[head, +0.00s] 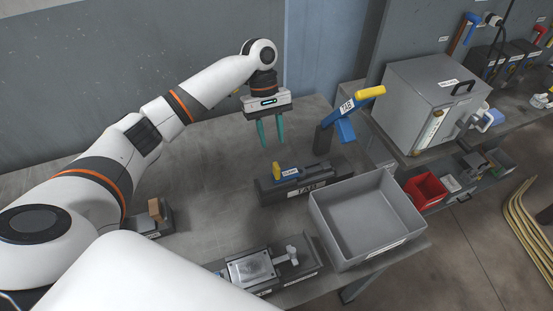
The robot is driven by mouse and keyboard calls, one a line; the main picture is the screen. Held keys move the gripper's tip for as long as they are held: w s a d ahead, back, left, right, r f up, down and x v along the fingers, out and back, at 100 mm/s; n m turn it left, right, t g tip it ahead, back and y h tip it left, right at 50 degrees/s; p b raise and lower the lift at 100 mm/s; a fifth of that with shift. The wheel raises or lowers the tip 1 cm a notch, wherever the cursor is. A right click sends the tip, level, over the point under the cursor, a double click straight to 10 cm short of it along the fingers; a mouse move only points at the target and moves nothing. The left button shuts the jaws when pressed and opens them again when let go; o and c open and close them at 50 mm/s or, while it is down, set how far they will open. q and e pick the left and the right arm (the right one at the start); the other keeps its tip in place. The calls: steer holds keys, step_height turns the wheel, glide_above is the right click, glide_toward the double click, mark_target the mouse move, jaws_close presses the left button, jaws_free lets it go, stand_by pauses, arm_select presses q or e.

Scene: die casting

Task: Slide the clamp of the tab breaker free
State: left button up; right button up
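The tab breaker (312,191) stands on the grey table, a dark block with a "TAB" label on its front. Its clamp (289,175) is a small blue piece with a white label and an upright yellow knob, on top at the left end. Its blue lever (343,117) with a yellow grip stands raised and tilted at the back right. My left gripper (271,143) points down above and behind the clamp, left of the lever. Its two teal fingers are apart with nothing between them. My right gripper is not in view.
An empty grey bin (366,207) stands close at the breaker's right. A fixture with a metal plate (251,269) is at the front. A small block with a brown piece (156,210) is at the left. A grey cabinet (427,98) stands at the right. The table's middle left is clear.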

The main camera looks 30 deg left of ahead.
mark_target(276, 164)
arm_select(q)
steer(key=p+x, duration=0.1)
steer(key=x, duration=0.8)
steer(key=shift+s+d+f, duration=0.1)
steer(key=shift+s+f, duration=0.05)
steer(key=shift+f, duration=0.1)
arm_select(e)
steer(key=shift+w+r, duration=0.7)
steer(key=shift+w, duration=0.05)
arm_select(q)
steer(key=shift+c, duration=0.2)
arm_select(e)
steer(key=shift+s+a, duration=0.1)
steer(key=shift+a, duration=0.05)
arm_select(q)
jaws_close()
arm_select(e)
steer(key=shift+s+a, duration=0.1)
